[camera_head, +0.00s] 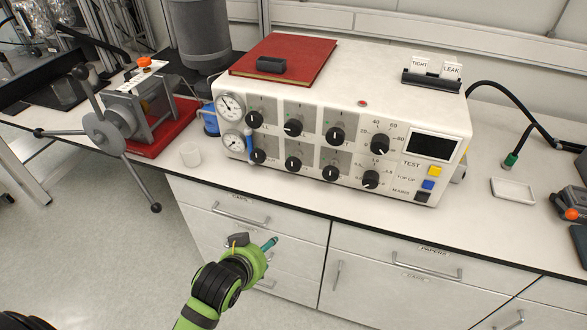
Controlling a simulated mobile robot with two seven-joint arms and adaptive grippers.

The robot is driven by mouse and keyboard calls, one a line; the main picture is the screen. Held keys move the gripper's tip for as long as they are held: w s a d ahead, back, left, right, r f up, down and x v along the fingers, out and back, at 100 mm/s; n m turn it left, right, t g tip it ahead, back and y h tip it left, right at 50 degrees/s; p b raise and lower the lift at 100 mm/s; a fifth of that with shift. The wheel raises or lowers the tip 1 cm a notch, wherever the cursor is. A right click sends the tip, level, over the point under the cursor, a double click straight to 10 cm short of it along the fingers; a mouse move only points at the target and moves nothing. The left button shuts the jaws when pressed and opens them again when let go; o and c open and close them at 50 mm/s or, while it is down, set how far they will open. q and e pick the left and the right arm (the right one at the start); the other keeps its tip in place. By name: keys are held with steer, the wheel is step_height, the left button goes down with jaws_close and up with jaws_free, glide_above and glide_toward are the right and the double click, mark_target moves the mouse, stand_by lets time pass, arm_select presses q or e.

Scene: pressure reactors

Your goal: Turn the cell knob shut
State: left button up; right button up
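The control console (345,95) stands on the bench, its sloped front carrying two rows of black knobs. The upper-left knob (254,119) is beside a partly legible label that may read cell; I cannot confirm it. Another knob (258,156) sits below it. The pointer directions on both are too small to tell. My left gripper (254,243), on a green and black arm, is in front of the drawers, below the bench edge and apart from the console. A teal tip shows at its end. Its finger opening cannot be made out. My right gripper is out of view.
Two gauges (231,106) sit at the console's left end. Drawers (285,240) lie under the bench edge. A white dish (513,191) lies at right.

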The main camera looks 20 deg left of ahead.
arm_select(q)
steer(key=w+r+t, duration=0.4)
steer(key=w+r, duration=0.5)
steer(key=t, duration=0.5)
glide_toward(292, 131)
steer(key=shift+m+h, duration=0.3)
steer(key=w, duration=0.4)
steer(key=shift+w+a, duration=0.15)
steer(key=shift+w, duration=0.15)
steer(key=shift+w+r+p, duration=0.25)
steer(key=shift+w+p, duration=0.05)
steer(key=shift+w+f+p, duration=0.15)
steer(key=shift+w+p, duration=0.5)
steer(key=shift+w, duration=2.4)
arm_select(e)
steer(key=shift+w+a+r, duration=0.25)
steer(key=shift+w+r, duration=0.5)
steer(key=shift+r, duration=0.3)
arm_select(q)
steer(key=c, duration=1.2)
